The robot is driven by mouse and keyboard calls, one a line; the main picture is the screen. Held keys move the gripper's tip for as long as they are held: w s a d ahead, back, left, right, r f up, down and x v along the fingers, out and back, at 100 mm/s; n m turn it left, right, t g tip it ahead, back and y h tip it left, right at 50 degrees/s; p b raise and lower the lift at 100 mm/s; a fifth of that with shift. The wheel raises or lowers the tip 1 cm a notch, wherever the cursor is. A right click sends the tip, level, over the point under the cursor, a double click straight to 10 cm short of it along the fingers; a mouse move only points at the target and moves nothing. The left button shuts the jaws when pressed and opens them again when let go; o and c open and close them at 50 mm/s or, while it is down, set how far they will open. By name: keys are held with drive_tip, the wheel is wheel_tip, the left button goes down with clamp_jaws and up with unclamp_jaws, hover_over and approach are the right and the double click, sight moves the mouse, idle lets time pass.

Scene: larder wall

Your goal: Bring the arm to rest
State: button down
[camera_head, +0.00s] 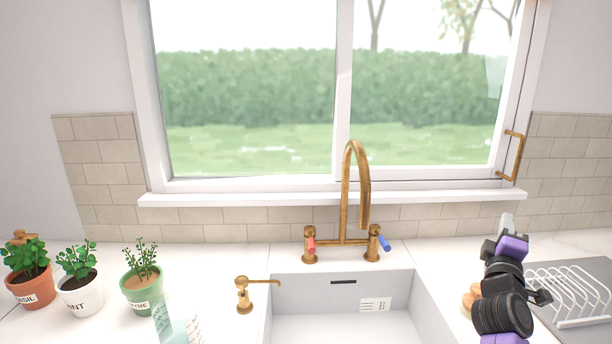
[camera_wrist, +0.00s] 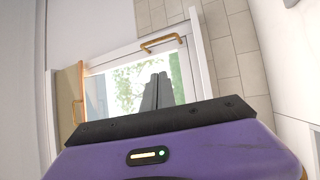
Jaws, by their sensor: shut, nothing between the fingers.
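My arm shows at the right of the head view, in black and purple, raised over the counter to the right of the sink. My gripper (camera_head: 506,222) points up at its top end, in front of the tiled wall below the window's right end. In the wrist view my gripper (camera_wrist: 157,92) shows as two dark grey fingers side by side, shut and empty. Nothing touches the fingers in either view. The lower part of my arm is cut off by the bottom edge of the head view.
A white dish rack (camera_head: 568,294) stands close to the right of my arm. Wooden items (camera_head: 471,296) are partly hidden behind it. The sink (camera_head: 340,326) and brass tap (camera_head: 345,200) are to the left. Potted herbs (camera_head: 80,280) stand far left. The window handle (camera_head: 516,156) sticks out above.

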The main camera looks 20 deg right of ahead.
drive_tip(key=s+a+f+m+t+y, duration=0.1)
drive_tip(key=s+a+f+t+y, duration=0.2)
drive_tip(key=a, duration=0.6)
drive_tip(key=s+a+f+m+t+y, duration=0.1)
drive_tip(key=s+a+f+y, duration=0.3)
drive_tip(key=a, duration=0.4)
drive_tip(key=s+a+f+m+t+y, duration=0.1)
drive_tip(key=s+a+f+t+y, duration=0.15)
drive_tip(key=a+f, duration=0.5)
drive_tip(key=s+a+f+m+g+y, duration=0.1)
drive_tip(key=s+a+y, duration=0.1)
drive_tip(key=s+a, duration=0.4)
drive_tip(key=s+a+f+m+g+y, duration=0.1)
drive_tip(key=s+a+g+y, duration=0.1)
drive_tip(key=s+a, duration=0.5)
drive_tip(key=s+a+f+m+g+y, duration=0.1)
drive_tip(key=s+a+y, duration=0.2)
drive_tip(key=s+a, duration=0.4)
drive_tip(key=s, duration=0.8)
drive_tip(key=shift+s+f, duration=0.35)
